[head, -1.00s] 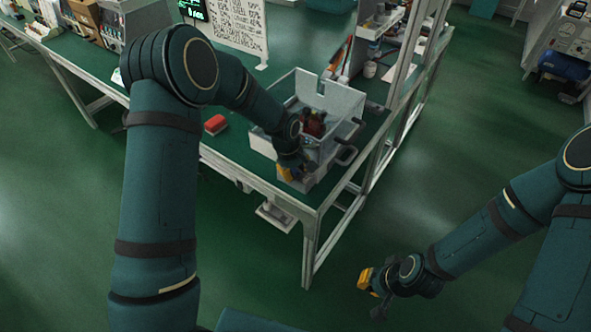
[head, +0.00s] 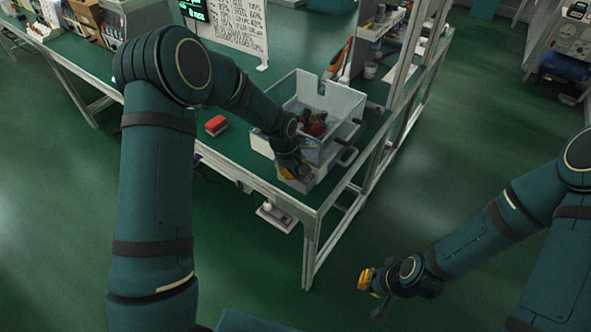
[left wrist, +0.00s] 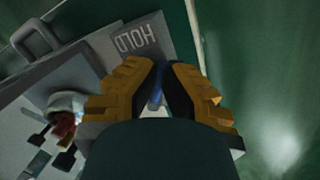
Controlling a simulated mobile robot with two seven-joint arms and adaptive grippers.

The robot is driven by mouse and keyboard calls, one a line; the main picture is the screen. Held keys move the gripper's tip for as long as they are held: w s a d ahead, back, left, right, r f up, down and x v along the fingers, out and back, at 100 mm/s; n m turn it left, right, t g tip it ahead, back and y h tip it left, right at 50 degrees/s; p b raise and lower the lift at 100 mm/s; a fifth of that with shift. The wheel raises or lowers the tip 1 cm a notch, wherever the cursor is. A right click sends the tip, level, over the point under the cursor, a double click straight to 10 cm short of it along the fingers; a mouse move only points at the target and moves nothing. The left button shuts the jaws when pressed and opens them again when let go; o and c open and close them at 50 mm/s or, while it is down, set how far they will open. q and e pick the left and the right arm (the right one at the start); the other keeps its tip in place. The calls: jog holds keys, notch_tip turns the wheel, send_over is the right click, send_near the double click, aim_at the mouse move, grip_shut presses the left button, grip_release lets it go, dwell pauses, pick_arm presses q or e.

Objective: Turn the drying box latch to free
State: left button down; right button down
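The drying box (head: 341,107) is a pale, open-topped bin on a light base at the table corner, with dark red and other parts inside. My left gripper (head: 294,174) is at the near side of its base, fingers pointing down. In the left wrist view, its yellow fingers (left wrist: 160,78) are closed around a narrow blue-grey piece, which looks like the latch (left wrist: 156,88). A grey plate marked HOLD (left wrist: 138,40) lies just beyond the fingertips. The latch's far end is hidden. My right gripper (head: 374,287) hangs over the floor, away from the table; its finger gap is unclear.
A red block (head: 216,125) lies on the green table (head: 243,160) left of the box. A white sign board (head: 232,22) and a shelf (head: 379,28) stand behind. Grey frame posts (head: 401,62) rise at the right table edge.

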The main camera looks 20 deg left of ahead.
pick_arm(q)
jog(key=shift+s+a+f+m+g+h, duration=0.1)
jog(key=shift+s+a+m+g, duration=0.2)
jog(key=shift+m, duration=0.7)
jog(key=shift+s+a+f+m+g+h, duration=0.1)
jog(key=shift+a+m, duration=0.35)
jog(key=shift+m, duration=0.55)
jog(key=shift+s+a+m+g+h, duration=0.15)
jog(key=shift+a+m, duration=0.2)
jog(key=shift+m, duration=0.65)
jog(key=c, duration=1.3)
grip_release()
jog(key=shift+w, duration=0.1)
jog(key=shift+r, duration=0.2)
jog(key=shift+a+r, duration=0.1)
jog(key=shift+r, duration=0.15)
jog(key=v, duration=1.1)
jog(key=shift+r, duration=0.1)
